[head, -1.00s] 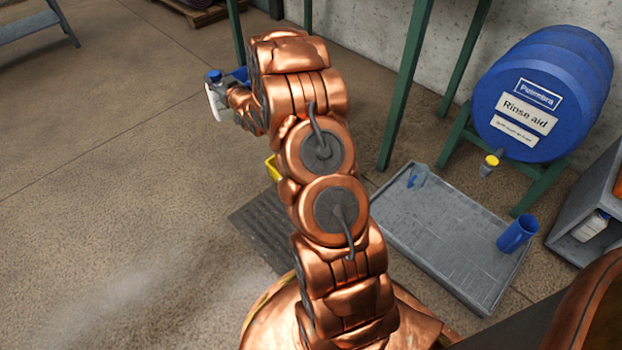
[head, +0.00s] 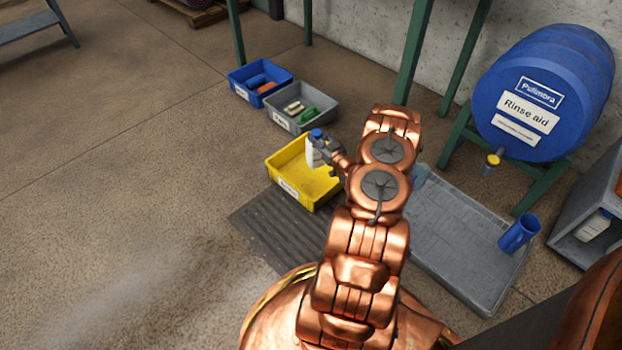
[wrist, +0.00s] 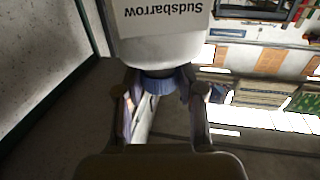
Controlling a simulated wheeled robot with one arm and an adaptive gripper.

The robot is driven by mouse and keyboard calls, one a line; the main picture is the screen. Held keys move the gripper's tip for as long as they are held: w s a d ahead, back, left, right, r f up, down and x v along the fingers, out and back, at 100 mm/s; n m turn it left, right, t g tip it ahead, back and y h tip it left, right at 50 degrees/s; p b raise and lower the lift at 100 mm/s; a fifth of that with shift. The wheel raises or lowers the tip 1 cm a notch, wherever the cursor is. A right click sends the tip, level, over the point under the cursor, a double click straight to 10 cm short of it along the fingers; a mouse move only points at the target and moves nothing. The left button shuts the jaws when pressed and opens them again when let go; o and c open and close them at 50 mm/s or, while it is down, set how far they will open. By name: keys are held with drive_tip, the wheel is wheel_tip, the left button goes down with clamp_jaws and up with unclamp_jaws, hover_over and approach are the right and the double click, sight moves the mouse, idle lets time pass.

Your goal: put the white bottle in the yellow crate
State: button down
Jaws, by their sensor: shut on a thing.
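The white bottle (head: 311,155) with a blue cap shows in the head view, over the yellow crate (head: 288,190). My gripper (head: 322,141) is shut on the bottle near its cap. In the wrist view the bottle (wrist: 165,48) hangs between the fingers of my gripper (wrist: 165,95), with its label reading "Sudsbarrow" upside down. The crate's visible floor is bare yellow; my arm hides its right part. I cannot tell how high the bottle is above the crate floor.
A grey crate (head: 284,122) and a blue crate (head: 236,76), both holding items, stand behind the yellow crate. A dark ribbed mat (head: 262,232) lies in front. A grey tray (head: 465,250) with a blue cup (head: 518,233) lies right, below a blue barrel (head: 560,75). Left floor is clear.

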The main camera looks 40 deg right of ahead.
sight(322, 142)
drive_tip(key=shift+s+d+f, duration=0.2)
drive_tip(key=shift+s+f, duration=0.25)
drive_tip(key=shift+s, duration=0.15)
drive_tip(key=shift+s+d+f, duration=0.15)
drive_tip(key=shift+s+f, duration=0.25)
drive_tip(key=shift+s, duration=0.2)
drive_tip(key=shift+s+f, duration=0.2)
drive_tip(key=shift+f, duration=0.1)
wheel_tip(322, 142, down, 10)
drive_tip(key=b, duration=0.4)
drive_tip(key=c, duration=0.7)
unclamp_jaws()
